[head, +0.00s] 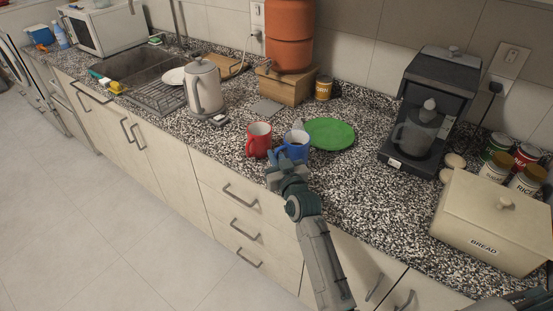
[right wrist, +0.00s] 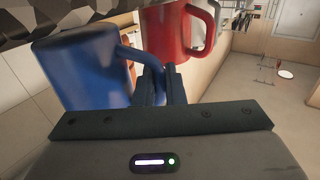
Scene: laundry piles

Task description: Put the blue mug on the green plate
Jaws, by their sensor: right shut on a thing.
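The blue mug (head: 296,147) is near the front edge of the counter, just right of the red mug (head: 259,140). My right gripper (head: 277,166) is at its front left, shut on its handle. In the right wrist view the blue mug (right wrist: 85,72) fills the left side, and its handle runs to the closed fingers (right wrist: 160,87). I cannot tell whether the mug touches the counter. The green plate (head: 331,133) lies flat and empty just behind and right of the blue mug. My left gripper is not in view.
The red mug also shows close to my fingers in the right wrist view (right wrist: 182,30). A small pale object (head: 298,126) stands behind the blue mug. A kettle (head: 204,88) is left, a coffee machine (head: 430,110) and bread box (head: 495,220) right. The counter (head: 370,190) right of the mug is clear.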

